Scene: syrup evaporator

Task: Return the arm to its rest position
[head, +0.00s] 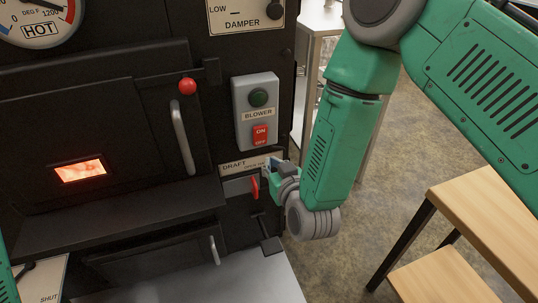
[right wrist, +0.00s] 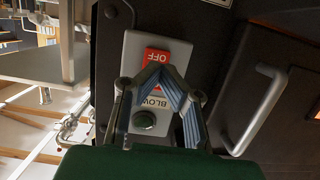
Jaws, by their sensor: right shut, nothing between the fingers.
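My right arm comes down from the upper right in the head view. Its gripper (head: 272,166) is beside the draft label on the front of the black evaporator, below the blower box (head: 242,100).
The firebox door has a curved handle (head: 183,138) and a glowing window (head: 80,171). A red draft handle (head: 254,187) is close to the right gripper. A wooden table (head: 490,210) stands at the lower right. Bare floor (head: 385,190) lies between it and the evaporator.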

